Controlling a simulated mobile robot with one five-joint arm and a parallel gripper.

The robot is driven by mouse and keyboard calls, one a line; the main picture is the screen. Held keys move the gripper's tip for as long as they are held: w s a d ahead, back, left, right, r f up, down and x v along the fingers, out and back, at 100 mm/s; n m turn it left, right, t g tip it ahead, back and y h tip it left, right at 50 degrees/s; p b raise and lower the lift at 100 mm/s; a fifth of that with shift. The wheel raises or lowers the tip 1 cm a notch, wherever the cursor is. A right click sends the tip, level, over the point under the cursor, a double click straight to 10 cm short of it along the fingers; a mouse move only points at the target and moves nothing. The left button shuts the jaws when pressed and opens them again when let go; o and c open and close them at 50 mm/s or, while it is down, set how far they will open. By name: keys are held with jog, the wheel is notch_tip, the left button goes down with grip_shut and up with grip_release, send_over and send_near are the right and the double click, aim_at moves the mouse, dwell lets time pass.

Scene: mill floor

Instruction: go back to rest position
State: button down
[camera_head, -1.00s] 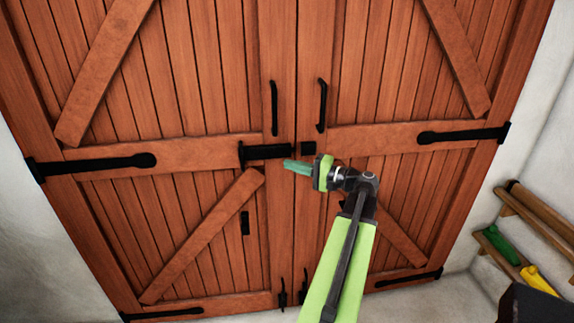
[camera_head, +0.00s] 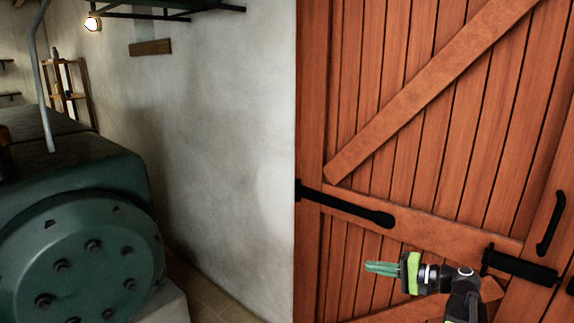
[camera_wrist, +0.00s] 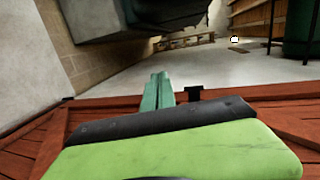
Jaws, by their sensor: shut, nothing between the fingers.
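My gripper (camera_head: 382,268) is at the lower right of the head view, in front of the left leaf of a brown wooden door (camera_head: 400,120). Its green fingers are together, point left and hold nothing. The fingers also show in the wrist view (camera_wrist: 158,92), above the green gripper body. The door's black bolt (camera_head: 525,267) is to the right of my gripper, apart from the fingers. A black strap hinge (camera_head: 345,205) is above and left of the gripper.
A large green machine (camera_head: 80,260) with a bolted round cover fills the lower left. A bare white wall (camera_head: 225,150) stands between it and the door. A narrow strip of tiled floor (camera_head: 205,295) shows beside the machine. A wooden shelf (camera_head: 75,95) stands further back.

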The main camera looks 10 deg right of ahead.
jog(key=s+a+f+n+g+h, duration=0.1)
jog(key=s+a+f+n+g, duration=0.2)
jog(key=a, duration=0.6)
jog(key=a+f+n+g+h+p, duration=0.1)
jog(key=a+f+n+g+h, duration=0.3)
jog(key=a, duration=0.6)
jog(key=s+a+f+g+y, duration=0.1)
jog(key=s+a+f+g, duration=0.1)
jog(key=a+f, duration=0.55)
jog(key=s+d+f+n+g+h, duration=0.1)
jog(key=s+d+f+h, duration=0.1)
jog(key=d+h, duration=0.5)
jog(key=shift+s+d+f+h, duration=0.3)
jog(key=shift+s+f, duration=0.1)
jog(key=shift+s, duration=0.3)
